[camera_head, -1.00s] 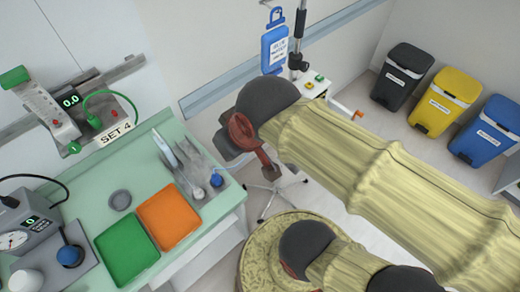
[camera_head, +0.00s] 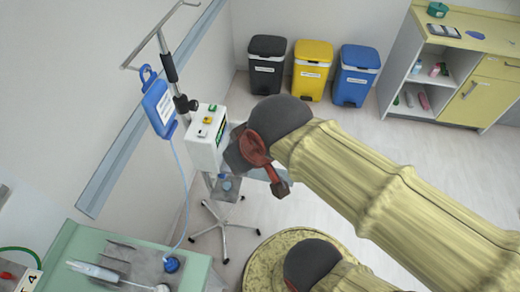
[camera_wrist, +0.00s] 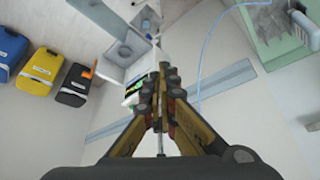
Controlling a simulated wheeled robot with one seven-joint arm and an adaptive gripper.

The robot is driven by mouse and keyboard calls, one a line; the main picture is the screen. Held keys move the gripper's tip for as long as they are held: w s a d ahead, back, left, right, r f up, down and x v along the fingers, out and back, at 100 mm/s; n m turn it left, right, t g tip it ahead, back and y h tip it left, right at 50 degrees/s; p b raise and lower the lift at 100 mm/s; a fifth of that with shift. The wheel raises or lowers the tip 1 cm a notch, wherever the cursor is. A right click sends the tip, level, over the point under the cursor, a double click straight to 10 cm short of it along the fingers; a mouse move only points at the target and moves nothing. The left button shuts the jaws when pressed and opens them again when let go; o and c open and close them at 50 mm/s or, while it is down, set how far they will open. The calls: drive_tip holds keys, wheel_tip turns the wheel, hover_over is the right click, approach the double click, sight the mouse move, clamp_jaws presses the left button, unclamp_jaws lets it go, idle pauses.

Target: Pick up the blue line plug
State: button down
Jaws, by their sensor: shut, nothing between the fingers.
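A blue plug (camera_head: 172,264) sits in a grey holder on the green worktop, low at the left in the head view. A pale blue line (camera_head: 181,185) runs from it up to a blue bag (camera_head: 159,108) on a pole. The line also shows in the wrist view (camera_wrist: 205,48); I cannot make out the plug clearly there. My gripper (camera_wrist: 167,78) is shut and empty, its fingertips together. In the head view it is partly hidden by my arm, right of the plug and well apart from it, near the pole stand.
A white box with buttons (camera_head: 207,138) and a grey bracket (camera_head: 226,193) with a small blue part are on the pole stand, close to my gripper. A syringe-like tool (camera_head: 95,271) lies on the worktop. Black, yellow and blue bins (camera_head: 355,77) line the back wall. The floor at right is clear.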

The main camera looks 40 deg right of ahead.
drive_tip(key=shift+d, duration=0.1)
drive_tip(key=c, duration=2.6)
unclamp_jaws()
drive_tip(key=o, duration=0.4)
